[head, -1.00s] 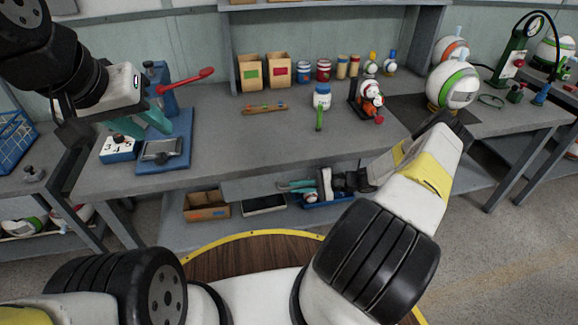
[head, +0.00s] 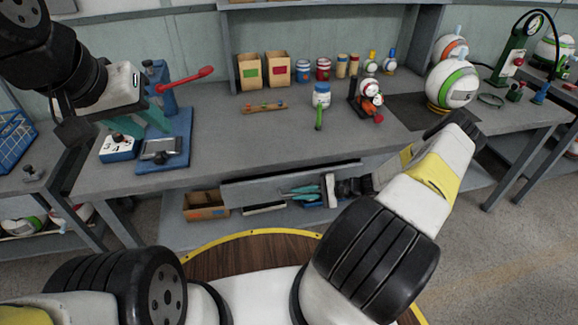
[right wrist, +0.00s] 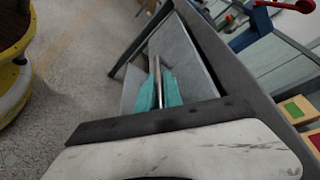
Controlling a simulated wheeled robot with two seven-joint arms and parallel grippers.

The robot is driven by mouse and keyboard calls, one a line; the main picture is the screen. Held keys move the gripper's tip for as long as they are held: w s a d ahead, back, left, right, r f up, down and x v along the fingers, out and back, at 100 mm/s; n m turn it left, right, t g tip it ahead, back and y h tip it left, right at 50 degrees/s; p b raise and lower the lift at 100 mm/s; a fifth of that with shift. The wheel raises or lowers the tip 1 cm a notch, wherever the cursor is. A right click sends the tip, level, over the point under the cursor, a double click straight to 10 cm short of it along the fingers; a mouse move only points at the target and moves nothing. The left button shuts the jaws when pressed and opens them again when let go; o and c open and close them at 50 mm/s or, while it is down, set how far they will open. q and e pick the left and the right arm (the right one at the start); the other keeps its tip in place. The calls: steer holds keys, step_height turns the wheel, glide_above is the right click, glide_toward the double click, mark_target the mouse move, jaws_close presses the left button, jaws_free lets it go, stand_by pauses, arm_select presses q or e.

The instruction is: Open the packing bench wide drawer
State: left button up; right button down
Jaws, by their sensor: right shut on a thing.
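The wide drawer's grey front (head: 255,190) hangs under the packing bench top (head: 235,140). A dark gap shows along its upper edge, so it stands slightly out. My right gripper (head: 298,192) is at the drawer front. In the right wrist view its teal fingers (right wrist: 159,90) are shut on the drawer's metal bar handle (right wrist: 157,66), with the grey drawer front (right wrist: 180,52) behind it. My left gripper (head: 140,124) is above the left end of the bench, by the blue press, with its teal fingers apart and seemingly empty.
The blue press with a red lever (head: 186,80) stands at the bench's left end. Cartons (head: 250,72), jars and a striped ball (head: 453,84) stand on the bench. A brown bin (head: 204,206) sits on the shelf below the drawer. My round wooden-topped base is close in front.

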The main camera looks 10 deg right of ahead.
steer(key=s+d, duration=0.1)
steer(key=s, duration=2.4)
steer(key=shift+s, duration=0.1)
steer(key=c, duration=1.8)
jaws_free()
steer(key=shift+o, duration=0.2)
steer(key=v, duration=0.7)
steer(key=shift+d, duration=0.35)
steer(key=shift+s+r, duration=0.1)
